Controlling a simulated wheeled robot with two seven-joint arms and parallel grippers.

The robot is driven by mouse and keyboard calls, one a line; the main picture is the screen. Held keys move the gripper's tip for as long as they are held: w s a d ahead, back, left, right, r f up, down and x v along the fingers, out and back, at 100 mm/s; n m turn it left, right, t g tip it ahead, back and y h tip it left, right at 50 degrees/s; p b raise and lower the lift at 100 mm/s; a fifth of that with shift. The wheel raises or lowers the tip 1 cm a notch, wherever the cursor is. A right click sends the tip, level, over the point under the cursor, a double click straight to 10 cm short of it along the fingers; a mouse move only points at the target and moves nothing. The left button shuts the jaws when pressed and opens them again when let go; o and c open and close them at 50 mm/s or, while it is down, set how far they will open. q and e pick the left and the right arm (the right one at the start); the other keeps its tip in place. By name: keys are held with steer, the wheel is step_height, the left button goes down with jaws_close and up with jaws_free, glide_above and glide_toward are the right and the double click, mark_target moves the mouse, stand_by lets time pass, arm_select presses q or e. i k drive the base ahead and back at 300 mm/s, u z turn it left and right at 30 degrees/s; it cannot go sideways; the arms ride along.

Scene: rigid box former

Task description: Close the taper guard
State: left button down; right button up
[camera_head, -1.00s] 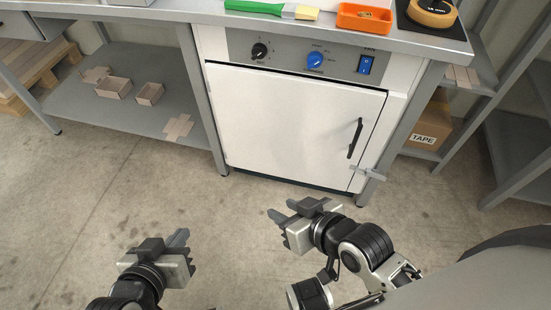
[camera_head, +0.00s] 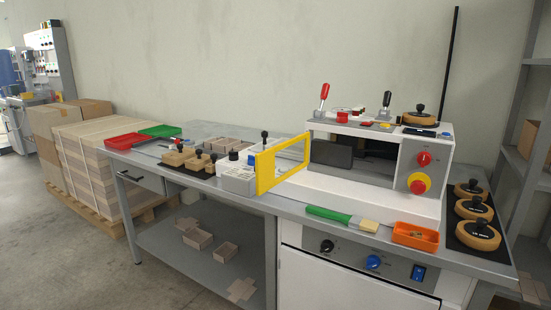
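The taper guard (camera_head: 265,173) is a yellow frame with a see-through middle. It stands swung open at the left front of the white taper machine (camera_head: 436,154), angled out over the bench. The machine's front opening (camera_head: 373,166) is uncovered, with a dark block inside at its left. Neither of my grippers is in view.
The bench (camera_head: 208,188) carries a green-handled brush (camera_head: 342,218) and an orange tray (camera_head: 415,236) in front of the machine. A grey-white box (camera_head: 237,180) sits left of the guard. Round wooden-topped weights (camera_head: 478,234) stand at right. Stacked cartons (camera_head: 85,150) are at far left.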

mark_target(264, 168)
steer(key=u, duration=0.2)
steer(key=k, duration=1.05)
steer(key=u, duration=0.95)
steer(key=i, duration=2.3)
steer(key=z, duration=1.65)
steer(key=i, duration=1.2)
steer(key=z, duration=1.3)
steer(key=k, duration=0.65)
steer(key=u, duration=0.65)
steer(key=i, duration=0.55)
steer(key=u, duration=0.05)
